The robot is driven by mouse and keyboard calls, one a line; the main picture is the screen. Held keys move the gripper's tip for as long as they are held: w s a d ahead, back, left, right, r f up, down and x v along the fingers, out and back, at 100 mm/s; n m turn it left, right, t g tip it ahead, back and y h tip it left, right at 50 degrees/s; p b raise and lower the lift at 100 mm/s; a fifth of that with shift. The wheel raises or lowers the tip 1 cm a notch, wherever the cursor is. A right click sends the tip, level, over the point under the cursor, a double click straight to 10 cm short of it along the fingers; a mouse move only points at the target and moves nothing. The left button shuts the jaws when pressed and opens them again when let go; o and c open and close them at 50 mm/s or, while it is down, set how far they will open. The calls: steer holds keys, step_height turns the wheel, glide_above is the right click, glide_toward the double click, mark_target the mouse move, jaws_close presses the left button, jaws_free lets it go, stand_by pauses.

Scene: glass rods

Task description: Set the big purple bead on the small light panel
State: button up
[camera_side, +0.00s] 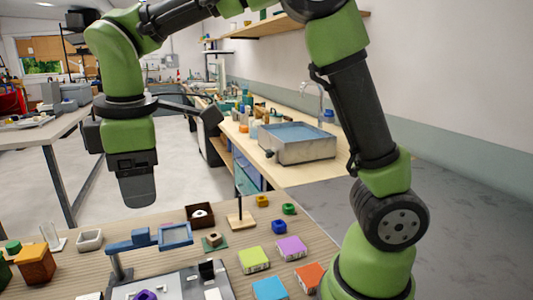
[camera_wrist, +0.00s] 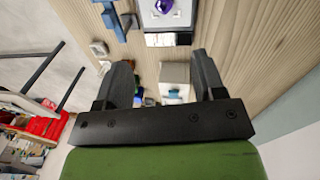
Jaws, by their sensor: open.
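A glossy purple object (camera_side: 145,296), which looks like the big purple bead, is cut off by the bottom edge of the side view. In the wrist view, the purple bead (camera_wrist: 163,6) sits at the top on a pale surface with a grey border. The grey-bordered panel (camera_side: 180,284) shows at the bottom of the side view; I cannot tell whether it is the small light panel. My gripper (camera_side: 138,200) hangs above the table's back left part, apart from the objects. In the wrist view my gripper (camera_wrist: 163,62) is open and empty.
A blue stand with a frame (camera_side: 175,236) rises beside the panel. A wooden base with a dark upright peg (camera_side: 240,219) stands behind. Green, purple, blue and orange blocks (camera_side: 291,247) lie to the right. An orange box (camera_side: 35,263) and white tray (camera_side: 89,240) are left.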

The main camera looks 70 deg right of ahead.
steer(key=s+d+r+m+t+y, duration=0.1)
steer(key=s+d+m+t, duration=0.1)
steer(key=s+m, duration=0.5)
steer(key=s+d+r+m+t+y, duration=0.1)
steer(key=s+d+r+m+t, duration=0.1)
steer(key=s+m, duration=0.5)
steer(key=shift+s+d+r+t+y, duration=0.2)
steer(key=shift+s+d+t+y, duration=0.2)
steer(key=shift+s+d+t, duration=0.6)
steer(key=shift+s+d, duration=0.1)
steer(key=shift+s, duration=0.05)
stand_by(0.5)
